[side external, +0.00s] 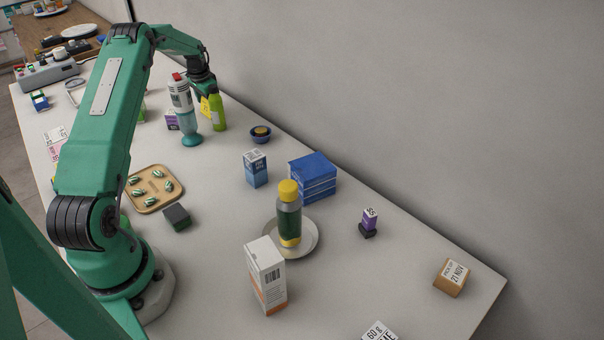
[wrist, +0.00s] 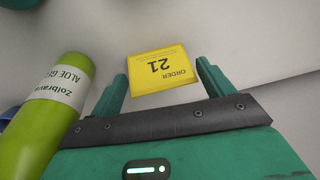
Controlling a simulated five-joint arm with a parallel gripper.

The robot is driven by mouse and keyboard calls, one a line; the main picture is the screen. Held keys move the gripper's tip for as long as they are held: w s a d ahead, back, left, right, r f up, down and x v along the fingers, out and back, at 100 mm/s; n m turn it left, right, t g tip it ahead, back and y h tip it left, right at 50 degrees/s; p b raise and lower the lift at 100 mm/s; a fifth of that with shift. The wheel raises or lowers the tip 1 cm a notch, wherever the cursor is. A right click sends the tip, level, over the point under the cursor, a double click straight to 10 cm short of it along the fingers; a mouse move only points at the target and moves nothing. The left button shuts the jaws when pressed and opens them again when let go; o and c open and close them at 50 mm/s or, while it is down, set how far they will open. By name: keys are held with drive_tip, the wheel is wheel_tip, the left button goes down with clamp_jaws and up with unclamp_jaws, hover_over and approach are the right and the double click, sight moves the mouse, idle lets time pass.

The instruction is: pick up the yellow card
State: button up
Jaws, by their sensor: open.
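The yellow card (wrist: 163,71), printed ORDER 21, appears upside down in the wrist view. It lies between the tips of my gripper (wrist: 162,75), which is open. The card shows small gaps to each finger; whether either one touches cannot be told. In the side external view the yellow card (side external: 206,106) is partly hidden, beside a green bottle (side external: 218,113) and just under my gripper (side external: 207,92).
The green aloe gel bottle (wrist: 47,115) stands close to my left finger. A white-and-teal bottle with a red top (side external: 181,95) stands left of the card. A small blue bowl (side external: 261,136) is to the right. The wall runs close behind.

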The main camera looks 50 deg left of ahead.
drive_tip(key=shift+f, duration=0.3)
drive_tip(key=c, duration=0.7)
